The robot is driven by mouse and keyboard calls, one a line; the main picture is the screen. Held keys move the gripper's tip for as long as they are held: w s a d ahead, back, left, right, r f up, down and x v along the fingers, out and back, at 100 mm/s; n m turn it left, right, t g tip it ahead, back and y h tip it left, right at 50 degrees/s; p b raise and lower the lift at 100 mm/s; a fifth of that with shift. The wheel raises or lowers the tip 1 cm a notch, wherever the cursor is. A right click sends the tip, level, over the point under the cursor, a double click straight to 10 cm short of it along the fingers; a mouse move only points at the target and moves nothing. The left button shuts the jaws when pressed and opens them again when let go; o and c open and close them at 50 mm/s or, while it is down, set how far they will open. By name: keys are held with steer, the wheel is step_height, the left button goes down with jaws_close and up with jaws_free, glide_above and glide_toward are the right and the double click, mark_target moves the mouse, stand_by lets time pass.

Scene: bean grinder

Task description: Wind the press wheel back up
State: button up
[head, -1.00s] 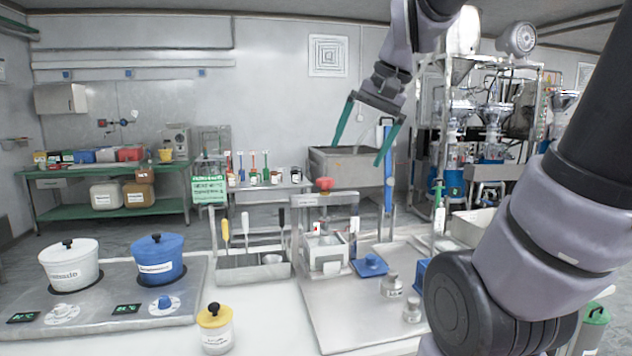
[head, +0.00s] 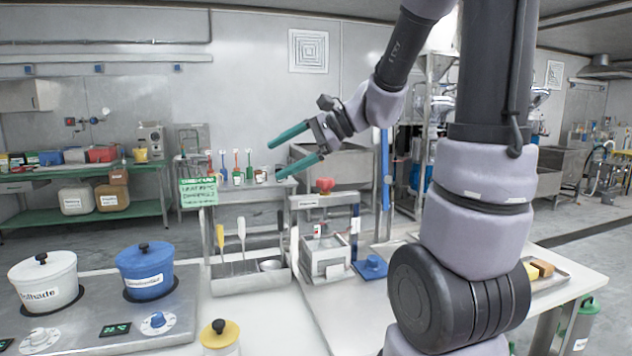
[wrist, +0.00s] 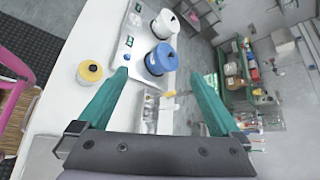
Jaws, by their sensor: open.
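I cannot make out the red wheel in the wrist view.
A utensil rack (head: 250,268) stands left of the press. A blue pot (head: 147,272), a white pot (head: 43,283) and a yellow-lidded jar (head: 219,338) are farther left. A tray of blocks (head: 545,278) lies at the right.

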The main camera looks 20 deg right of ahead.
steer(key=w+d+f+m+t+y, duration=0.25)
steer(key=w+m, duration=0.25)
steer(key=w, duration=0.4)
steer(key=m+t+h, duration=1.1)
steer(key=m, duration=0.4)
glide_toward(321, 180)
steer(key=shift+g+y, duration=0.25)
steer(key=w, duration=0.1)
steer(key=w+d, duration=0.1)
steer(key=w+d+f, duration=0.1)
steer(key=w, duration=0.4)
steer(key=w+a, duration=0.1)
steer(key=w, duration=0.3)
steer(key=w+a, duration=0.1)
steer(key=w, duration=0.2)
steer(key=shift+w, duration=0.25)
steer(key=c, duration=1.2)
